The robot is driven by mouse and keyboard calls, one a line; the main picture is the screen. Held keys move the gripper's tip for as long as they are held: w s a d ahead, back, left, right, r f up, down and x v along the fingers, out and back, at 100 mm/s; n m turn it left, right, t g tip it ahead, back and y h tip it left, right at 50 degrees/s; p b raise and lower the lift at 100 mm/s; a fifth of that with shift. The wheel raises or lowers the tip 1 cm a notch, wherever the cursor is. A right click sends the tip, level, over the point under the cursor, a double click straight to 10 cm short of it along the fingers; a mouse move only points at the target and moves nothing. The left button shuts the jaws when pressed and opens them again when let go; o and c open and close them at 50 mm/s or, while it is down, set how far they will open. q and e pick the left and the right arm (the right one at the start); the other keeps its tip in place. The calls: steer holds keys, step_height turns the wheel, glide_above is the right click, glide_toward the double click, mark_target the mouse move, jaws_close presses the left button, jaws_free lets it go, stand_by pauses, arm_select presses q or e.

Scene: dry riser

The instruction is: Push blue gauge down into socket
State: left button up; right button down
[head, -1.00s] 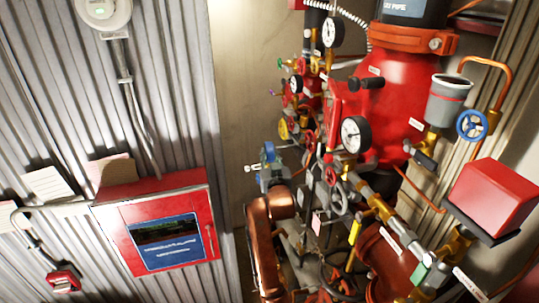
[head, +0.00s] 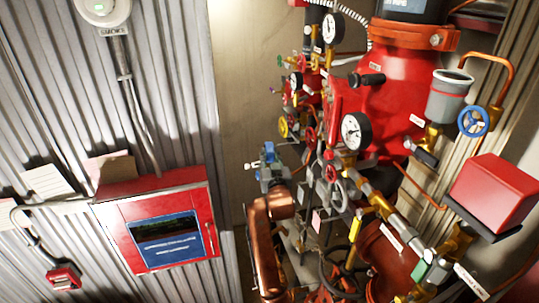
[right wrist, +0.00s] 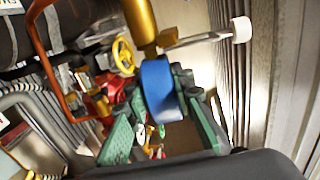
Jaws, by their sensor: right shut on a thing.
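The blue gauge (right wrist: 160,90) shows in the right wrist view as a thick blue disc, seen edge-on. My right gripper (right wrist: 172,112) is shut on it, with green finger pads on both sides. A gold fitting (right wrist: 140,22) meets or overlaps the gauge's upper end; I cannot tell whether it is the gauge's stem or the socket. In the head view my right gripper (head: 270,170) is small, left of the red riser pipework, with blue (head: 269,152) at its top. The socket cannot be made out clearly. My left gripper is not in view.
A metal lever with a white knob (right wrist: 242,28) sticks out close to the gauge. Red riser pipe (head: 385,90), dial gauges (head: 355,131) and valve wheels crowd the right. A red cabinet (head: 160,225) hangs on the corrugated wall at left. The pale wall between is clear.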

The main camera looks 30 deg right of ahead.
steer(key=shift+f, duration=0.2)
steer(key=c, duration=1.6)
jaws_free()
steer(key=shift+s, duration=0.15)
steer(key=v, duration=1.1)
steer(key=shift+s+a, duration=0.25)
steer(key=shift+s, duration=0.1)
